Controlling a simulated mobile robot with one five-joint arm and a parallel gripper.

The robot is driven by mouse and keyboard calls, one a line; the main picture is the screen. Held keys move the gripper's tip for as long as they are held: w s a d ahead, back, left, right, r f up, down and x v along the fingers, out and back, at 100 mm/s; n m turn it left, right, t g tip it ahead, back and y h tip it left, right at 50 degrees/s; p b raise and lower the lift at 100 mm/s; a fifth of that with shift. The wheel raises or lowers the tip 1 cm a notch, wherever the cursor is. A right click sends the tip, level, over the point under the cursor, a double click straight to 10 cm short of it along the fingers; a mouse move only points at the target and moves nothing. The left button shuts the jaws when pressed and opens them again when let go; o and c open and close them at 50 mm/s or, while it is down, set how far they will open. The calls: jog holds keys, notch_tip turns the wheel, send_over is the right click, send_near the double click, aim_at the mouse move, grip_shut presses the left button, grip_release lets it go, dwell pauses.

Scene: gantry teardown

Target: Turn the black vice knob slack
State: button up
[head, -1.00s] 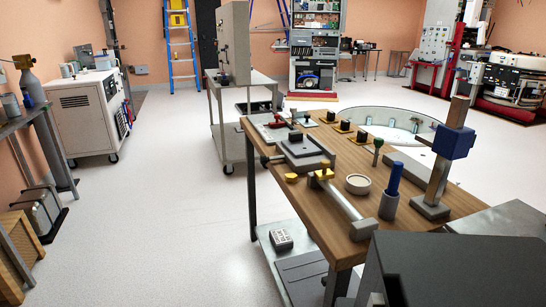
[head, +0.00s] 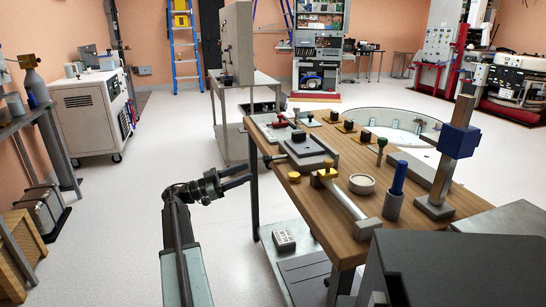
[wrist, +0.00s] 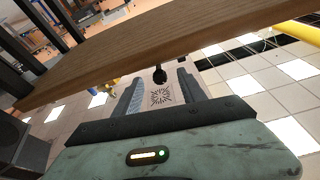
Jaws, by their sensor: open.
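The vice (head: 308,161) is a grey block on the wooden workbench, near its left edge. Its black knob (head: 268,158) sticks out past that edge on a short shaft. The wrist view shows a small round black knob (wrist: 159,76) by the wooden edge, apparently between the fingers in the picture; contact is not visible. My gripper (head: 250,173) is open and empty, just left of the bench edge and a little below the knob in the head view. It also shows in the wrist view (wrist: 160,84), with a gap between both fingers.
A grey cart (head: 262,84) stands behind.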

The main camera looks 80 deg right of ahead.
aim_at(274, 163)
jog(key=s+d+r+p, duration=0.1)
jog(key=s+r, duration=0.1)
jog(key=s, duration=0.1)
jog(key=s+d+r+m+g+p, duration=0.1)
jog(key=s+r, duration=0.1)
jog(key=s, duration=0.2)
jog(key=s+d+r+m+g+p, duration=0.1)
jog(key=s, duration=0.2)
jog(key=shift+s+d+r+y, duration=0.25)
jog(key=shift+r+y, duration=0.15)
jog(key=shift+c, duration=0.3)
grip_shut()
